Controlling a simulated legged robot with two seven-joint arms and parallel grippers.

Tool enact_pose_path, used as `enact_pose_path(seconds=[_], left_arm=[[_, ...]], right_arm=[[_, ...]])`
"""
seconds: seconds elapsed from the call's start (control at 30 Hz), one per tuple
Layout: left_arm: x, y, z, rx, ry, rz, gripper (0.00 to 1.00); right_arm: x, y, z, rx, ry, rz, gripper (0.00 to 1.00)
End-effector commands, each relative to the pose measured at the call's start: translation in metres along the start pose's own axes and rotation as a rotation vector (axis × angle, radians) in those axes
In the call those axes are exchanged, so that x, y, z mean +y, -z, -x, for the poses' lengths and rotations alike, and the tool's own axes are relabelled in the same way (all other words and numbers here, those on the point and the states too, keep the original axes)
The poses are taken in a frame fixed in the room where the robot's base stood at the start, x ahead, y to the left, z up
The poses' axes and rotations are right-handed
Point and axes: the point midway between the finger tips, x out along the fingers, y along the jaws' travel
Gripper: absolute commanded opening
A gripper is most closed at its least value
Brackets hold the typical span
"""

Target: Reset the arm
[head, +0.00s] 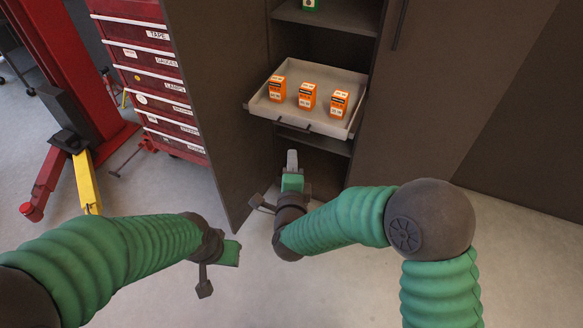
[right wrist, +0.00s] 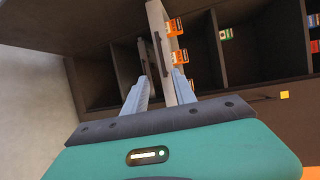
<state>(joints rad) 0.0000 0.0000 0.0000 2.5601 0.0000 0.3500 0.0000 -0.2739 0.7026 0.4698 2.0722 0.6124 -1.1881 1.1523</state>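My right gripper (head: 292,160) is in front of the open cabinet, below the pulled-out drawer (head: 352,122). In the right wrist view its two fingers (right wrist: 160,92) are apart with nothing held between them, and the drawer front (right wrist: 158,22) shows beyond them. My left arm reaches in from the left, low over the floor. Its gripper (head: 230,253) points right; its fingers cannot be made out. Three orange boxes stand in the drawer: a left one (head: 277,89), a middle one (head: 307,96) and a right one (head: 339,104).
The open cabinet door (head: 215,90) stands left of my right gripper. A red drawer chest (head: 160,85) and a red lift post with a yellow arm (head: 86,182) are farther left. A green box (head: 310,5) sits on the upper shelf. The floor at lower right is clear.

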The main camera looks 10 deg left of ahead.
Motion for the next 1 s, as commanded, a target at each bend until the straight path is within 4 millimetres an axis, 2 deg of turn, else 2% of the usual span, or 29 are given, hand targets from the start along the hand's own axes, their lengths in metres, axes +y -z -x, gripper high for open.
enact_pose_path(seconds=[0.37, 0.47, 0.57, 0.67, 0.7, 0.8, 1.0], left_arm=[[0.000, 0.000, 0.000, 0.000, 0.000, 0.000, 0.36], [0.000, 0.000, 0.000, 0.000, 0.000, 0.000, 0.36], [0.000, 0.000, 0.000, 0.000, 0.000, 0.000, 0.36], [0.000, 0.000, 0.000, 0.000, 0.000, 0.000, 0.36], [0.000, 0.000, 0.000, 0.000, 0.000, 0.000, 0.36], [0.000, 0.000, 0.000, 0.000, 0.000, 0.000, 0.36], [0.000, 0.000, 0.000, 0.000, 0.000, 0.000, 0.36]], right_arm=[[0.000, 0.001, 0.001, -0.005, -0.006, 0.015, 0.33], [0.002, 0.013, 0.002, -0.050, -0.067, 0.153, 0.33], [0.016, 0.049, 0.016, -0.147, -0.219, 0.466, 0.33], [0.045, 0.106, 0.057, -0.282, -0.434, 0.822, 0.33], [0.056, 0.127, 0.077, -0.337, -0.514, 0.930, 0.33], [0.077, 0.168, 0.122, -0.458, -0.671, 1.115, 0.33], [0.102, 0.225, 0.209, -0.683, -0.905, 1.313, 0.33]])
